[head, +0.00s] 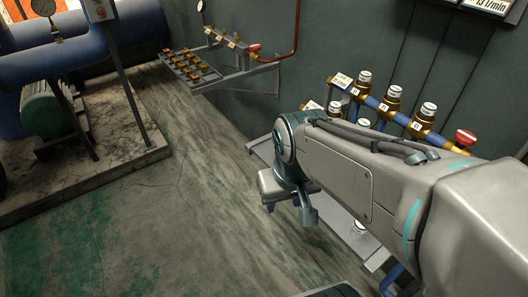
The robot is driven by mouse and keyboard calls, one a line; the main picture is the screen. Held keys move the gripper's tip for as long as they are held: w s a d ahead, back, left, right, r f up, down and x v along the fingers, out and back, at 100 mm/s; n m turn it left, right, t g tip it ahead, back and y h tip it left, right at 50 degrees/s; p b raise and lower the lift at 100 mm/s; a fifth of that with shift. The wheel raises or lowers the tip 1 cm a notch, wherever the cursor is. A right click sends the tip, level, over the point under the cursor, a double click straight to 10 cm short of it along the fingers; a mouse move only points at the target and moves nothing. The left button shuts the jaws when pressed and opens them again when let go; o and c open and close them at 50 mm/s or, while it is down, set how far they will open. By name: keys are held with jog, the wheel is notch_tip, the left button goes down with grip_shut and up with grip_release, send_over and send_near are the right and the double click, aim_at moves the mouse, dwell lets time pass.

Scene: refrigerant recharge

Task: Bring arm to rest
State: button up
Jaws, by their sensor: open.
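My arm (365,175) reaches in from the right edge, and its grey links cross the right half of the head view. My gripper (288,207) hangs at the arm's far end, pointing down, beside the grey shelf at the wall. Its jaws are apart and nothing shows between them. The arm hides part of the shelf and of what stands there.
A blue manifold with brass valves (391,98) and a red knob (465,138) stands behind my arm. A bracket shelf (222,77) with brass fittings is on the back wall. A blue compressor tank (75,50) and green motor (44,107) stand upper left. The floor (150,230) lower left is clear.

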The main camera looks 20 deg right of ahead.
notch_tip(320, 180, up, 7)
jog(key=p, duration=0.6)
jog(key=shift+d+t, duration=0.15)
jog(key=shift+t, duration=0.15)
dwell(0.4)
